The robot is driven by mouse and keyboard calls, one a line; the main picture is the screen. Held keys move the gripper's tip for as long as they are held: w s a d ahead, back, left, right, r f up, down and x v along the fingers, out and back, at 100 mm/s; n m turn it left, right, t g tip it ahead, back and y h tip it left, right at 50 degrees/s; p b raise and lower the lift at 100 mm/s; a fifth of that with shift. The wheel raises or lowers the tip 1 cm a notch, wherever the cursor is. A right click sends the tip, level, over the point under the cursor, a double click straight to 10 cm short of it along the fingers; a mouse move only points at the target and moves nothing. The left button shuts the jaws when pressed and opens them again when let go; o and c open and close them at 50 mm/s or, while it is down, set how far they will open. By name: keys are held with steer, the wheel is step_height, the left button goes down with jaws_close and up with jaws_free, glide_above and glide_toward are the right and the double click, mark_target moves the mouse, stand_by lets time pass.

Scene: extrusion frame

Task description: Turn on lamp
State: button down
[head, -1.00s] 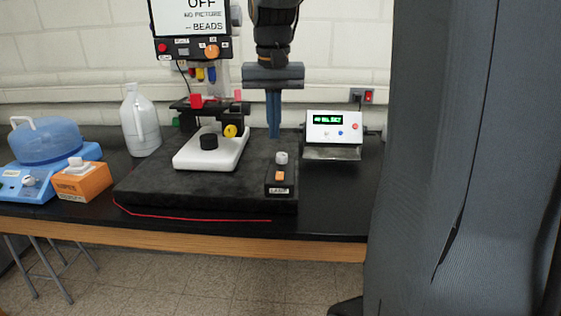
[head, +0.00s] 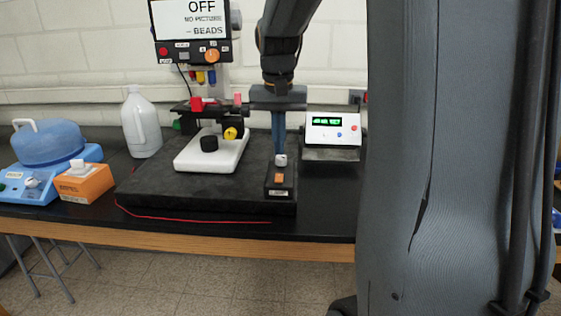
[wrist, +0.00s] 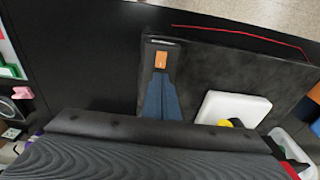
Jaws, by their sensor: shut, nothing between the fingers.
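A small black control box (head: 280,189) with a grey knob on its far end, an orange switch (head: 279,178) nearer the front and a white label sits on the dark mat's right front part. My gripper (head: 279,150) points down with its blue fingers shut and empty, at or just behind the knob. Whether the fingertips touch the knob I cannot tell. In the wrist view the shut fingers (wrist: 160,98) reach over the box close to the orange switch (wrist: 161,60), and the knob is hidden.
A microscope-like stand with a white base (head: 210,153) and a screen reading OFF (head: 195,20) is left of my gripper. A white meter box (head: 333,130) stands close on the right. A jug (head: 141,125), an orange box (head: 85,184) and a blue device (head: 30,185) are farther left.

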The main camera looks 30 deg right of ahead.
mark_target(279, 174)
steer(key=f, duration=0.2)
steer(key=f+p, duration=0.1)
steer(key=f, duration=0.3)
steer(key=shift+w+d+f+p, duration=0.2)
steer(key=shift+w+f+p, duration=0.1)
steer(key=shift+f, duration=0.05)
